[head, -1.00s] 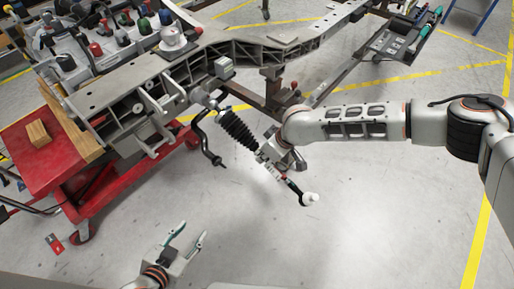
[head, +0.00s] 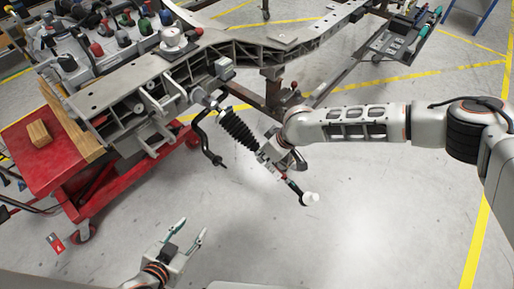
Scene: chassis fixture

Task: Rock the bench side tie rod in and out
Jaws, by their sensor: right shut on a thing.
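The tie rod runs diagonally out from the chassis frame (head: 110,87), with a black ribbed boot (head: 240,130) at its inner part. Its outer end has a dark stem and a white tip (head: 310,199), hanging over the floor. My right gripper (head: 273,158) comes in from the right and is shut on the tie rod, just outboard of the boot. Its fingers are partly hidden by my wrist. My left gripper (head: 192,232) is open and empty at the bottom of the view, fingers apart, well away from the rod.
A dark curved bar (head: 207,146) hangs beside the boot. A red cart (head: 40,160) with a wooden block (head: 39,134) stands at the left, and a tool tray (head: 398,42) is at the upper right. The floor in the middle and lower right is clear.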

